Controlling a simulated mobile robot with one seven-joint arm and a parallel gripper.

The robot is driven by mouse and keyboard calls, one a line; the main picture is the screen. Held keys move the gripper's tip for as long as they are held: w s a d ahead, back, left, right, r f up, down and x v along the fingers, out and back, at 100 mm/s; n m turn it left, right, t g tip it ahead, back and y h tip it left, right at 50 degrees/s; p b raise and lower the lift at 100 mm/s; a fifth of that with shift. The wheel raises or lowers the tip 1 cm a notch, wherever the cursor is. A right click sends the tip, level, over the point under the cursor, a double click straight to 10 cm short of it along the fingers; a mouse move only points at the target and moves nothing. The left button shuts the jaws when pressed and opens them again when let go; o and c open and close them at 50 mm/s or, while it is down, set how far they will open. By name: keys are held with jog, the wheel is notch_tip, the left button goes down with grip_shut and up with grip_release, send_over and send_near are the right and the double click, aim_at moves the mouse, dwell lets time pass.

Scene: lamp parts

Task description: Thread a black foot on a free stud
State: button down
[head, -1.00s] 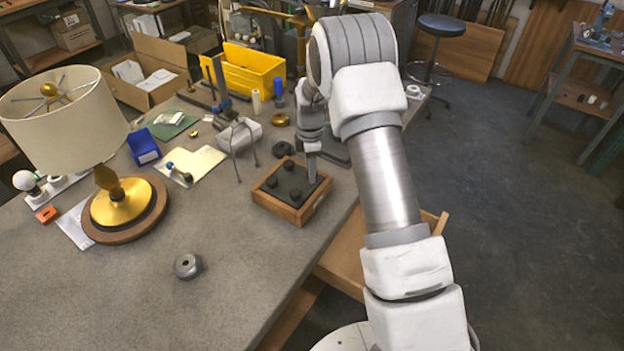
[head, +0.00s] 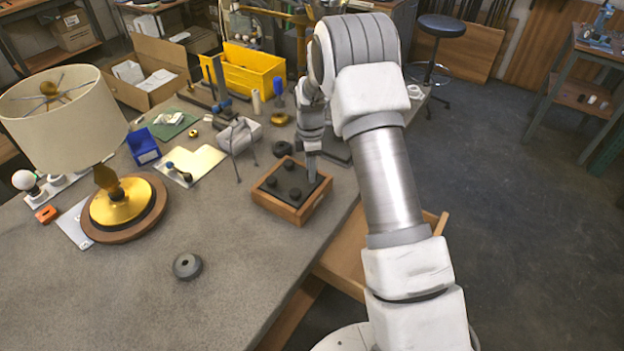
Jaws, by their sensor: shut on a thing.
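A wooden tray (head: 300,217) with a dark inside stands near the table's right edge. Black feet (head: 271,181) sit in it, spaced apart; another black foot (head: 295,193) is near its front. My gripper (head: 312,179) points down at the tray's right part, its fingertips low by the tray floor. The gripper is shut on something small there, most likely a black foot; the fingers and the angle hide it. I cannot make out a free stud in this view.
A lamp (head: 120,205) stands at left, and a grey ring (head: 187,266) lies in front.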

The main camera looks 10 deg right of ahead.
jog(key=shift+s+f, duration=0.1)
jog(key=shift+f, duration=0.15)
jog(key=m, duration=0.3)
jog(key=shift+f+m+b, duration=0.1)
jog(key=shift+m+b, duration=0.2)
jog(key=shift+b, duration=0.05)
jog(key=m, duration=0.3)
jog(key=shift+m, duration=0.3)
